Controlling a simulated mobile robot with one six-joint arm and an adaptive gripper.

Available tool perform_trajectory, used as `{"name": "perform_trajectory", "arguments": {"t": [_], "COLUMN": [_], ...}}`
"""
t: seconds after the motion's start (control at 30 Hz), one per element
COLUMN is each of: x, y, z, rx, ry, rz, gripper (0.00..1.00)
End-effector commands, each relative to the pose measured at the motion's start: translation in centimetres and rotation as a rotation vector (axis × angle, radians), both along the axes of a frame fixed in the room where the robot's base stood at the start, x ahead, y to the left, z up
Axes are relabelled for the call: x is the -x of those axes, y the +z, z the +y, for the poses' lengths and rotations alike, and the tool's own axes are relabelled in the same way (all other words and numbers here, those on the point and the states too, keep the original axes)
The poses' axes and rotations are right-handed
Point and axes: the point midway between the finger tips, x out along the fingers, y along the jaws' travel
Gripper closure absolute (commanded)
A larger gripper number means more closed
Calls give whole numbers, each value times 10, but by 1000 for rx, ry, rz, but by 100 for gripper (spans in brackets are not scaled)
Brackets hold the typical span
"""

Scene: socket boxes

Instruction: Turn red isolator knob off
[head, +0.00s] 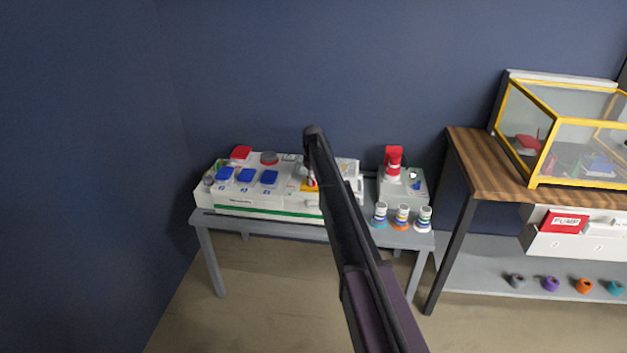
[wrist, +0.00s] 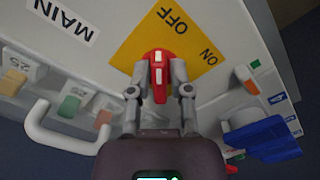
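The red isolator knob (wrist: 161,88) sits on a yellow plate (wrist: 130,48) marked OFF and ON in the wrist view. The knob's long axis runs roughly up and down in that picture, its upper end nearer the word OFF than ON. My gripper (wrist: 161,72) has one finger on each side of the knob, and both fingertips appear to touch it. In the head view, my dark arm reaches over the white socket box (head: 225,202) on a grey table, covering much of the knob and its yellow plate.
A white handle (wrist: 62,143) and a blue socket cover (wrist: 262,138) flank my gripper. Blue covers (head: 247,175) line the box's left part. A smaller grey box with a red top (head: 393,160) and several small bottles (head: 402,215) stand right. A wooden bench (head: 475,165) stands farther right.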

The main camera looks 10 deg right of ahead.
Motion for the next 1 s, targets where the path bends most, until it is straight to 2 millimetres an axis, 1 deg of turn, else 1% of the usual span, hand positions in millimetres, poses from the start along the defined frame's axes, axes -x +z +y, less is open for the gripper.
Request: {"name": "perform_trajectory", "arguments": {"t": [0.07, 0.57, 0.77, 1.0], "x": [0, -2, -2, -2], "y": [0, 0, 0, 0], "z": [0, 1, 1, 2], "rx": [0, -1, -1, 0], "ry": [0, -15, -73, -209], "rz": [-1, -5, -5, -5], "gripper": [47, 47, 47, 47]}}
